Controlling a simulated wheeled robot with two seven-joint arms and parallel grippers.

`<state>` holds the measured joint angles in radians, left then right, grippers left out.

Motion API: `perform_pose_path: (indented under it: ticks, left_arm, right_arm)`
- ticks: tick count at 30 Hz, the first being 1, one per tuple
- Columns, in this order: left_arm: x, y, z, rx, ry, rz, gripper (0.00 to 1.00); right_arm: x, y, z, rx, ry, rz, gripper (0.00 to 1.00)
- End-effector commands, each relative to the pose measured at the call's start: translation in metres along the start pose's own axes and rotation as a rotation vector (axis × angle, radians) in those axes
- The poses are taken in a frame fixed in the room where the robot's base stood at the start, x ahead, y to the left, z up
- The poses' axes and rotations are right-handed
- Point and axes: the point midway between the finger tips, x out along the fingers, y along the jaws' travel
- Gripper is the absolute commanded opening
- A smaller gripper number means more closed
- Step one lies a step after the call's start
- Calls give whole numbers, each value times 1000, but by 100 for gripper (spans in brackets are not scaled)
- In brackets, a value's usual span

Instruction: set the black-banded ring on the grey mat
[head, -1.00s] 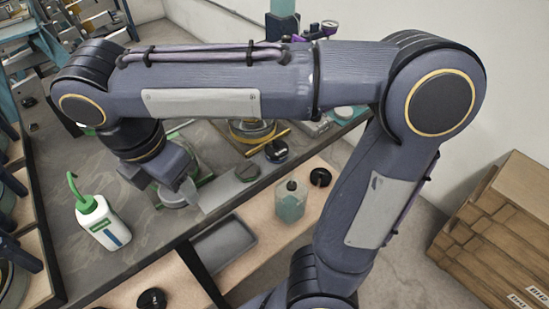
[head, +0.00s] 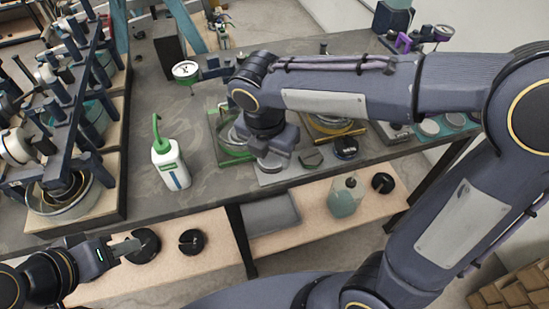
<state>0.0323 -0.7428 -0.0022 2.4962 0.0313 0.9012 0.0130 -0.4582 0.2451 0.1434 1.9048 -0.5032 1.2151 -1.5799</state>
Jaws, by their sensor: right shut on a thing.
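My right gripper (head: 276,150) points down over the bench and is shut on a round, pale grey piece (head: 270,164), which seems to be the ring. I cannot make out a black band on it, and the gripper hides its upper part. The grey mat (head: 264,180) lies on the bench just below the gripper, partly hidden by it and the held piece. I cannot tell whether the piece touches the mat. My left gripper (head: 132,247) is at the lower left, by a black round part (head: 146,245) on the lower shelf; its jaw opening is unclear.
A white bottle with a green spout (head: 170,165) stands left of the mat. A green-edged frame (head: 216,150) is behind the gripper, and a black knob (head: 346,146) is to the right. A rack (head: 80,120) fills the left. Bare bench lies between bottle and mat.

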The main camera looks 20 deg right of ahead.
Motion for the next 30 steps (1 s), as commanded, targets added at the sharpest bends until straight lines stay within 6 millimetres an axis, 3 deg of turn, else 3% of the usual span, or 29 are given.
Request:
perform_pose_path:
  ticks: [3, 11, 16, 29, 30]
  left_arm:
    - [0, 0, 0, 0, 0, 0, 35]
    - [0, 0, 0, 0, 0, 0, 35]
    - [3, -1, 2, 0, 0, 0, 35]
    - [5, -2, 3, 0, 0, 0, 35]
    - [5, -2, 3, 0, 0, 0, 35]
  right_arm:
    - [19, 4, 11, 2, 1, -2, 25]
    - [40, 8, 23, 2, 1, -2, 25]
    - [65, 8, 19, 1, 0, -1, 25]
    - [72, 9, 18, 2, 0, 2, 25]
    - [73, 9, 17, 2, 0, 1, 54]
